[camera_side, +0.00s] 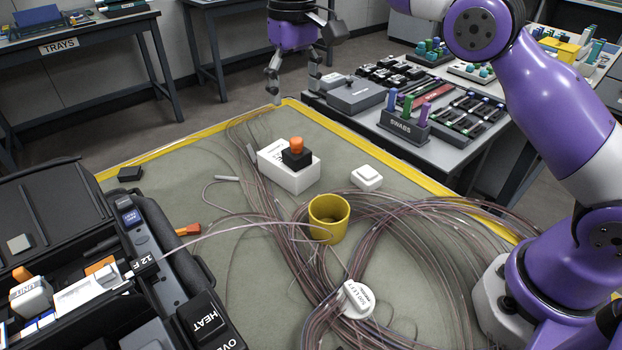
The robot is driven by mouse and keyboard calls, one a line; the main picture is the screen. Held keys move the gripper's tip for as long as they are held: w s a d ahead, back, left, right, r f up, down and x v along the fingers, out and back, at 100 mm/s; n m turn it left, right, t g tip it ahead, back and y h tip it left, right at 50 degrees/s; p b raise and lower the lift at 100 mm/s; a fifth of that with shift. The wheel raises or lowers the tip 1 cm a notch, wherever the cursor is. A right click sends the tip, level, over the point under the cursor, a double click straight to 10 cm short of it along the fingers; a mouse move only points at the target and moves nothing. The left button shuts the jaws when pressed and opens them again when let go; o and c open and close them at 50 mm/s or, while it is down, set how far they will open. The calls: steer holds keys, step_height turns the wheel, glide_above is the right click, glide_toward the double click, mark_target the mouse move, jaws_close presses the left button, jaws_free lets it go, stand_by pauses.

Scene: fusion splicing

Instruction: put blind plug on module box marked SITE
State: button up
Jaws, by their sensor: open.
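My gripper (295,88) hangs at the top of the view, beyond the far corner of the mat. Its fingers are spread, with nothing between them. My gripper touches none of these.
Loose clear fibres loop over the green mat (230,290) around a yellow cup (328,218) and a white round labelled piece (356,299). An open black splicer case (190,290) fills the lower left. A side table holds a SWABS rack (403,125). The mat's left part is fairly clear.

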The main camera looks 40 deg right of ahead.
steer(key=s+d+r+t, duration=0.2)
steer(key=s+r, duration=0.1)
steer(key=s, duration=0.2)
steer(key=s+d+r+t, duration=0.1)
steer(key=s+d+r, duration=0.2)
steer(key=s, duration=0.3)
steer(key=s+d+f+t, duration=0.2)
steer(key=s+f, duration=0.4)
steer(key=s, duration=0.5)
steer(key=shift+f+t, duration=0.3)
steer(key=shift+f, duration=0.05)
